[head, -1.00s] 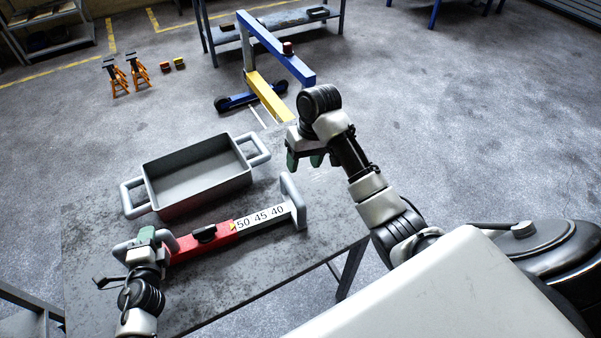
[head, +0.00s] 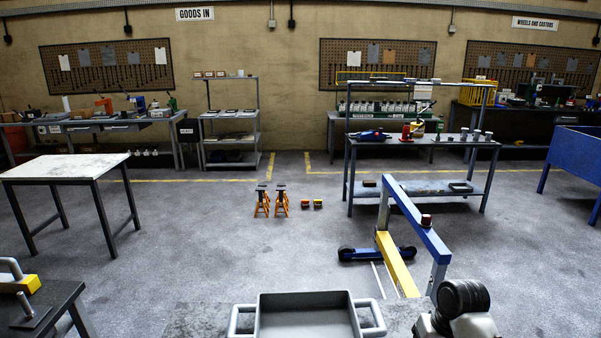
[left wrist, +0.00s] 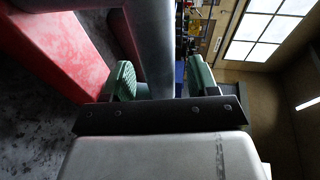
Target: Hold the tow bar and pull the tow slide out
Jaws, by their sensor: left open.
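In the left wrist view my left gripper (left wrist: 160,80) is open, with a green pad on each side. A thick grey bar (left wrist: 153,35) stands between the pads, with a gap to the right pad. A red body (left wrist: 60,55), part of the slide, lies left of the bar. I cannot tell from this view which end bar it is. The number scale and the rest of the slide are out of view. In the head view only a black and white part of my right arm shows at bottom right; its gripper is out of frame.
A grey tray (head: 305,300) with two side handles sits on the worktable at the bottom of the head view. Beyond it stand a blue and yellow hoist (head: 398,262), orange stands (head: 262,205) and a blue shelf bench (head: 420,187).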

